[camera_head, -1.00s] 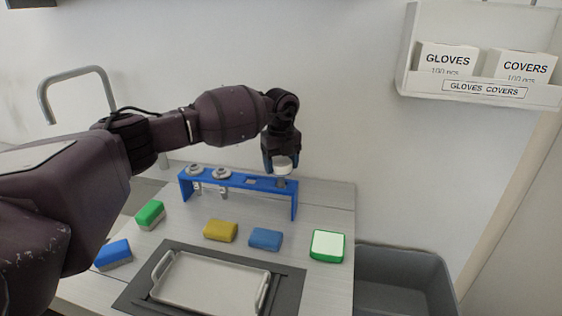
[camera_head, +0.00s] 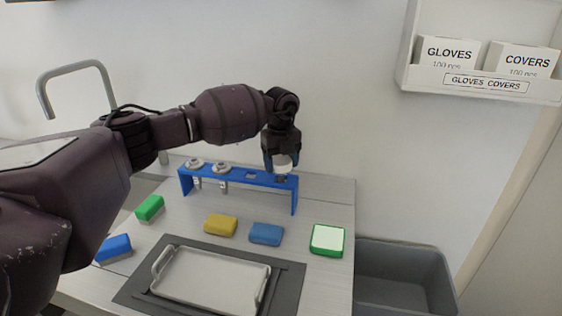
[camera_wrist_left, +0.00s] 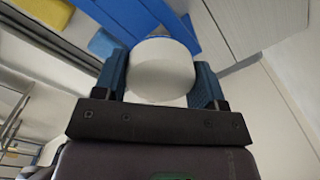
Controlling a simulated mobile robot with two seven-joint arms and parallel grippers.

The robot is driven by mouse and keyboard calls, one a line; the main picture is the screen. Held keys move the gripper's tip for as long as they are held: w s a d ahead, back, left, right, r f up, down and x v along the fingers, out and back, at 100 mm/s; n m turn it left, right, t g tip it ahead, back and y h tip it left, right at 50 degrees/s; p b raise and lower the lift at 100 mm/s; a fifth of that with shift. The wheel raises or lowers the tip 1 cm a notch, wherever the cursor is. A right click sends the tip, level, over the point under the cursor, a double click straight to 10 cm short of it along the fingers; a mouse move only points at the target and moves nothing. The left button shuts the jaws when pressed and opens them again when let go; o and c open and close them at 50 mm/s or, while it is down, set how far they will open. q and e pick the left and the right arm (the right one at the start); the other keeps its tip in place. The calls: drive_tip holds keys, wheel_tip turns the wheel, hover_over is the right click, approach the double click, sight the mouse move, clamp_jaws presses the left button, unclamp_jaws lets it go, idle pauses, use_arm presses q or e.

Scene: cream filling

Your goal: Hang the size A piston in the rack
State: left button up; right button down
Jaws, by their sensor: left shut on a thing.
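The blue rack (camera_head: 236,176) stands at the back of the worktop. Two metal pistons, one at the left end (camera_head: 194,164) and one beside it (camera_head: 221,168), hang in it. My left gripper (camera_head: 281,170) is at the rack's right end, pointing down. It is shut on a white, round-topped piston (camera_head: 282,160). In the left wrist view the white piston (camera_wrist_left: 160,70) sits between the two blue fingers, with the blue rack beyond it. The piston's lower part is hidden by the fingers and rack, so I cannot tell how deep it sits. My right gripper is not in view.
A metal tray (camera_head: 166,262) lies on a dark mat in front. Yellow (camera_head: 220,225), blue (camera_head: 266,234) and green (camera_head: 149,208) sponges lie around, with a green-rimmed white block (camera_head: 327,240) at right. A grey bin (camera_head: 400,262) stands right of the worktop.

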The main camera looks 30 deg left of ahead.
use_arm(q)
drive_tip(key=shift+f, duration=0.7)
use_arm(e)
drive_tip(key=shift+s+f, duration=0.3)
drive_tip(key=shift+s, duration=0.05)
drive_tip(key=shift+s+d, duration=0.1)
use_arm(q)
drive_tip(key=shift+f, duration=0.2)
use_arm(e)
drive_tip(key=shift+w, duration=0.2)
use_arm(q)
drive_tip(key=shift+f, duration=0.35)
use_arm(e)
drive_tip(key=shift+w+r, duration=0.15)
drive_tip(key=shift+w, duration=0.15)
use_arm(q)
drive_tip(key=shift+f, duration=0.1)
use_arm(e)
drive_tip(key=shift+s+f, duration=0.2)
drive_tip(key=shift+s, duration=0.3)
use_arm(q)
drive_tip(key=shift+f, duration=0.1)
